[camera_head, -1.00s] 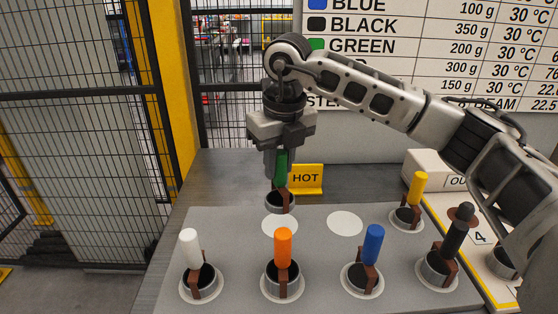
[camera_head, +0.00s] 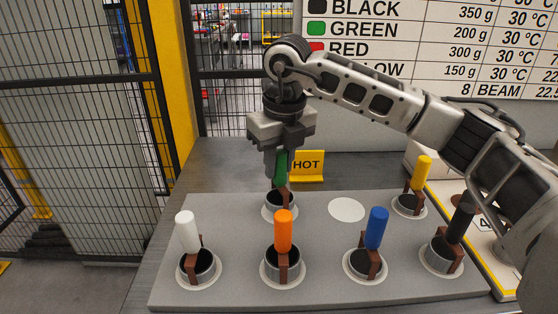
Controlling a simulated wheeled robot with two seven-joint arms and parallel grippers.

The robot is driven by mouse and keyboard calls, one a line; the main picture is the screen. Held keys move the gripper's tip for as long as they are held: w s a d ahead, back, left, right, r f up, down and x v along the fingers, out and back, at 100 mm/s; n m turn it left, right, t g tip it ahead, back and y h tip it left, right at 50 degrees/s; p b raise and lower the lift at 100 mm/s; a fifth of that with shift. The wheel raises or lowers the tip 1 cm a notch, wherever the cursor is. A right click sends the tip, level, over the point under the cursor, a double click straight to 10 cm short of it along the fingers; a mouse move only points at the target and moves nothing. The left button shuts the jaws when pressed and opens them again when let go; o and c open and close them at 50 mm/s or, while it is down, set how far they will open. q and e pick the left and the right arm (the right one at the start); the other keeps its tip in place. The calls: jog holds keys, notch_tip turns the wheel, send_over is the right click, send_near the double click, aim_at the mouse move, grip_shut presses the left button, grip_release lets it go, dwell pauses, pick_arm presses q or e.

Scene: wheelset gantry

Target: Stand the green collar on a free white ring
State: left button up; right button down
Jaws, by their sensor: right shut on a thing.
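The green collar (camera_head: 280,200) is a dark-topped metal cup with a brown bracket and an upright green handle. My right gripper (camera_head: 278,170) points down and is shut on the green handle. The cup is upright at the back left white ring (camera_head: 268,214), whose rim shows around its base; I cannot tell whether it bears fully on the ring. A bare white ring (camera_head: 346,209) lies to the right of it. My left gripper is not in view.
White (camera_head: 188,232), orange (camera_head: 283,231), blue (camera_head: 377,229), black (camera_head: 460,224) and yellow (camera_head: 421,174) handled collars stand on rings on the grey plate (camera_head: 225,285). A yellow HOT sign (camera_head: 306,166) stands behind. My right arm spans the right side.

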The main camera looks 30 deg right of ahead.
jog(key=shift+f+b, duration=0.65)
jog(key=shift+f, duration=0.25)
jog(key=c, duration=1.1)
grip_release()
jog(key=shift+r, duration=0.35)
jog(key=shift+s+d+r+p, duration=0.1)
jog(key=shift+s+r+p, duration=0.2)
jog(key=shift+r, duration=2.25)
jog(key=shift+s+a+r+p, duration=0.15)
jog(key=shift+s+r, duration=0.2)
jog(key=shift+r, duration=2.15)
jog(key=shift+s+d+r+p, duration=0.15)
jog(key=shift+s+r+p, duration=0.15)
jog(key=shift+r, duration=2.25)
